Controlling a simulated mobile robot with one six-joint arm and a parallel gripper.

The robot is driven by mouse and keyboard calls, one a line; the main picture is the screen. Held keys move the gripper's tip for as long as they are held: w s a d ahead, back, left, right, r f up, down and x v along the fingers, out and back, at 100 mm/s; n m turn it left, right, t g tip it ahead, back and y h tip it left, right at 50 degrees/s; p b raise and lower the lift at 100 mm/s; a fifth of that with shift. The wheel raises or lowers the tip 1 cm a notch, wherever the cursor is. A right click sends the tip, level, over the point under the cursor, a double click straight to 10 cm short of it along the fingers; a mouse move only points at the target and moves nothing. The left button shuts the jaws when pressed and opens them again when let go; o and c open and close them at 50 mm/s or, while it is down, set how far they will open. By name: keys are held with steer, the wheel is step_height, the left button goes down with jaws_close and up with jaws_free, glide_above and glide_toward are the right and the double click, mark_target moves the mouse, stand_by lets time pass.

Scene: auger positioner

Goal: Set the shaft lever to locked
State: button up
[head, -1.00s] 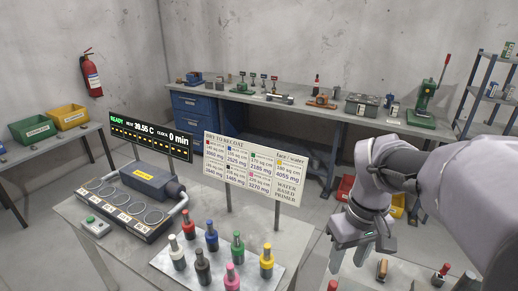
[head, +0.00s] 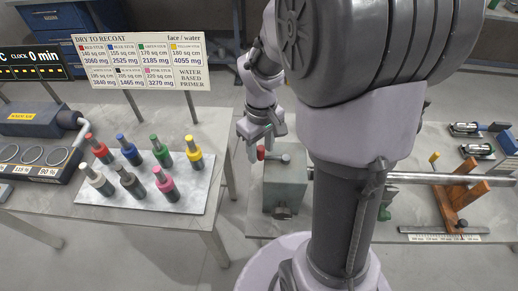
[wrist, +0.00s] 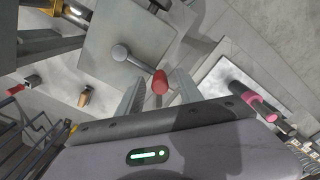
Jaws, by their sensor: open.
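The shaft lever has a red knob (head: 261,153) and sits on top of a grey-green housing (head: 285,184) on the right-hand bench. In the wrist view the red knob (wrist: 160,82) is joined by a thin rod to a round grey pivot (wrist: 119,53) on the housing's top. My gripper (head: 258,157) is open beside the housing, pointing down. In the wrist view my gripper (wrist: 158,88) has its fingers on either side of the red knob, apart from each other. I cannot tell whether either finger touches it. No locked marking is readable.
A long shaft (head: 415,178) runs right from the housing to a wooden support (head: 460,195) with a scale strip before it. A floor gap separates the benches.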

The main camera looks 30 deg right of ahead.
steer(key=shift+c, duration=0.4)
jaws_close()
stand_by(1.1)
